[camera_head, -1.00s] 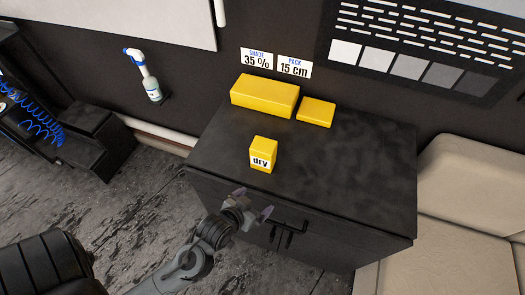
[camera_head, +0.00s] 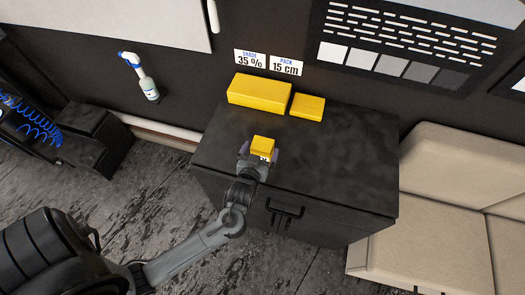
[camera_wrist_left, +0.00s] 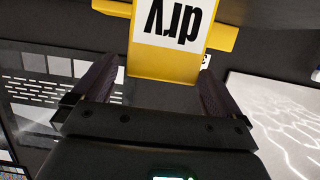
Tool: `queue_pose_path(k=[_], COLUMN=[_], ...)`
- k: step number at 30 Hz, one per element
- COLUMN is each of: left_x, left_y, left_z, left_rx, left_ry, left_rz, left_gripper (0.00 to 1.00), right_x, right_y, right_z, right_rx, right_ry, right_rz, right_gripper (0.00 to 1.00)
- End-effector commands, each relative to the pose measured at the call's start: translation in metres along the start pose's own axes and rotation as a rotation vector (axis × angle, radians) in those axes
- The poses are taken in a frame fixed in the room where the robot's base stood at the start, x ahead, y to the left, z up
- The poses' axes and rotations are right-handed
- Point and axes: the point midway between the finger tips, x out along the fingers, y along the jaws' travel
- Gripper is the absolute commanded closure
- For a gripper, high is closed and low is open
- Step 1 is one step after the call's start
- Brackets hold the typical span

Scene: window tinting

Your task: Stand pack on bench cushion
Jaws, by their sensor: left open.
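A small yellow pack with a white "dry" label (camera_head: 264,145) stands upright on the dark cabinet top, near its front edge. My left gripper (camera_head: 259,155) is at the pack with its fingers open, one on each side. In the left wrist view the pack (camera_wrist_left: 182,62) shows upside down between the spread fingers, with gaps visible beside it. I cannot tell whether either finger touches it. The beige bench cushion (camera_head: 428,212) is at the right, beside the cabinet. My right gripper is not in view.
A long yellow box (camera_head: 259,92) and a flat yellow box (camera_head: 307,107) lie at the back of the cabinet top (camera_head: 340,160), below two wall labels. The cabinet top's right part is clear.

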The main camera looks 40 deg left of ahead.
Motion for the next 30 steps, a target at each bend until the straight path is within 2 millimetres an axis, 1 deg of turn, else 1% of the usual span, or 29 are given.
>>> queue_pose_path(k=[5, 15, 19, 26, 30], left_x=[0.009, 0.049, 0.055, 0.056, 0.055], left_y=[0.0, -0.002, -0.002, -0.002, -0.002], left_z=[0.0, 0.002, 0.003, 0.003, 0.003], left_rx=[0.002, 0.001, 0.0, 0.0, 0.0], left_ry=[0.001, 0.001, -0.001, -0.001, -0.001], left_rz=[0.0, 0.0, 0.0, 0.001, 0.001], left_gripper=[0.0, 0.0, 0.0, 0.0, 0.21], right_x=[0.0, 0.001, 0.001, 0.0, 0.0], right_y=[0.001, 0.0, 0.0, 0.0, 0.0], right_z=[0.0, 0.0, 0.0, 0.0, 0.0], right_rx=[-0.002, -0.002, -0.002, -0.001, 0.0], right_ry=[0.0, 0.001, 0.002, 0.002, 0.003], right_rz=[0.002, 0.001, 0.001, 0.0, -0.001], right_gripper=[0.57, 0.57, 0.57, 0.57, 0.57])
